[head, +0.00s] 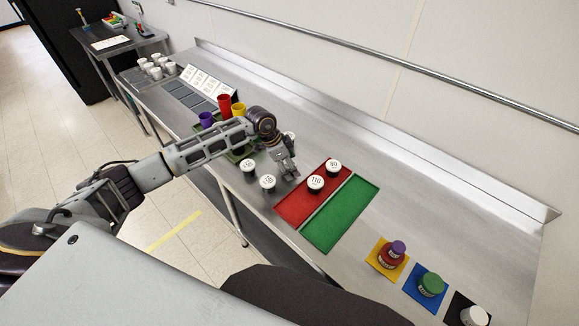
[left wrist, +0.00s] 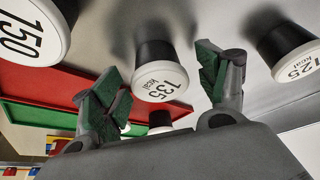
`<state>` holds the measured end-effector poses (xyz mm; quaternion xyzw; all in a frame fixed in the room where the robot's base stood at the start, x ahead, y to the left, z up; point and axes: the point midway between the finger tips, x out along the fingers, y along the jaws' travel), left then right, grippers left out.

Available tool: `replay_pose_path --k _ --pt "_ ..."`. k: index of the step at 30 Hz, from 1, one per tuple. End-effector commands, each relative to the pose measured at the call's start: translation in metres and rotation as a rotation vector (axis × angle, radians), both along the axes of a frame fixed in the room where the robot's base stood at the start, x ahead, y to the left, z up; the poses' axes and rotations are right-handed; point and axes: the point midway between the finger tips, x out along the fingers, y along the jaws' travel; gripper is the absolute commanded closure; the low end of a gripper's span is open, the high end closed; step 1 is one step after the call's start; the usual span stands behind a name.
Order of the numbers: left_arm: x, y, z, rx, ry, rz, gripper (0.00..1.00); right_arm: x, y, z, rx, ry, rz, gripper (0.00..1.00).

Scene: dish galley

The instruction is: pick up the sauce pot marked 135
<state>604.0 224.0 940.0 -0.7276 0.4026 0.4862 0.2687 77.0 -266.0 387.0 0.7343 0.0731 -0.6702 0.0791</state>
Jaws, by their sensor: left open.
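The sauce pot marked 135 (left wrist: 160,80) is black with a white lid. It stands between the spread fingers of my left gripper in the left wrist view, with space on both sides. My left gripper (left wrist: 160,88) is open and empty, with green finger pads. In the head view my left gripper (head: 287,172) is low over the bench, left of the red mat (head: 290,207). Two white-lidded pots, a left one (head: 248,166) and a right one (head: 267,182), are beside it; I cannot tell from this view which pot is 135. My right gripper is not in view.
A pot marked 150 (left wrist: 30,30) and one marked 125 (left wrist: 294,55) flank the 135 pot closely. A pot marked 110 (head: 316,183) and another pot (head: 333,167) stand on the red mat. The green mat (head: 340,215) is bare. Coloured cups (head: 224,104) stand left.

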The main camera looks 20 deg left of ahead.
Motion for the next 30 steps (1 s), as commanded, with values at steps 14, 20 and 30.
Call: replay_pose_path --k 14,20,30 --pt "0.0002 0.0001 -0.0008 0.0 0.0 0.0 0.28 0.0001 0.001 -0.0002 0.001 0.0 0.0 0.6" --pt "0.0002 0.0002 -0.0008 0.0 0.0 0.0 0.54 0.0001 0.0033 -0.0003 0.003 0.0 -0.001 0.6" --pt "0.0003 0.0002 -0.0004 0.0 0.0 0.001 0.77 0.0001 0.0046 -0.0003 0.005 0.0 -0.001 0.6"
